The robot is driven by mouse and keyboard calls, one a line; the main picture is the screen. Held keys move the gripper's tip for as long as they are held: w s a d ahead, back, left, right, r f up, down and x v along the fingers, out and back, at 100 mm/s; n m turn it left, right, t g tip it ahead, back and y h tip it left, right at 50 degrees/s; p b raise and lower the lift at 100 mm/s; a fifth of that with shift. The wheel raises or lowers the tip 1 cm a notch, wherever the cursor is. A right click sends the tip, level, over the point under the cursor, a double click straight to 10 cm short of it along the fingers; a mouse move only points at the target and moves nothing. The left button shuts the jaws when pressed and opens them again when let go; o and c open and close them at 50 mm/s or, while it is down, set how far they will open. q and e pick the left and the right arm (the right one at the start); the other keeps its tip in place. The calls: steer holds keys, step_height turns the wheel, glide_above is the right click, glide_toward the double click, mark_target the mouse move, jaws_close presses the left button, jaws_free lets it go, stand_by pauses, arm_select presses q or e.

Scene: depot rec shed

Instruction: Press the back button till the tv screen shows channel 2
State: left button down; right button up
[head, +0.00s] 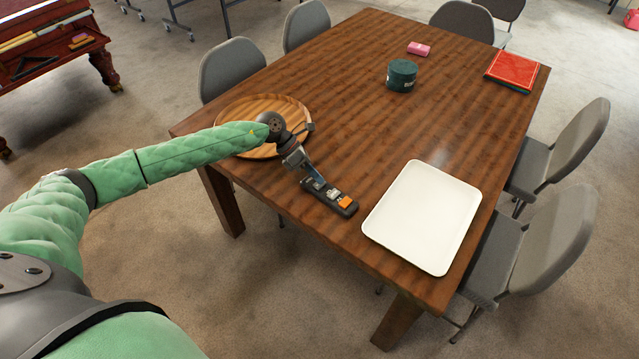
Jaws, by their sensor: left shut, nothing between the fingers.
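A dark, narrow button box (329,196) lies on the wooden table near its front edge. An orange button (345,202) is at its right end, with pale buttons beside it. Which one is the back button I cannot tell. My left gripper (317,181) is shut and empty. It points down at the left end of the box, and its fingertips hide part of that end. Whether they touch it I cannot tell. The tv screen and my right gripper are not in view.
A round wooden board (232,112) lies behind my left forearm. A white tray (424,218) lies right of the box. A green tin (401,76), a pink block (419,48) and a red book (512,70) are farther back. Grey chairs surround the table (350,110).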

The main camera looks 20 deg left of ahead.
mark_target(316, 182)
arm_select(q)
steer(key=shift+f+b, duration=0.35)
stand_by(0.4)
stand_by(0.4)
steer(key=shift+r, duration=0.8)
steer(key=shift+r, duration=0.1)
steer(key=shift+r+p, duration=0.85)
steer(key=shift+r, duration=1.55)
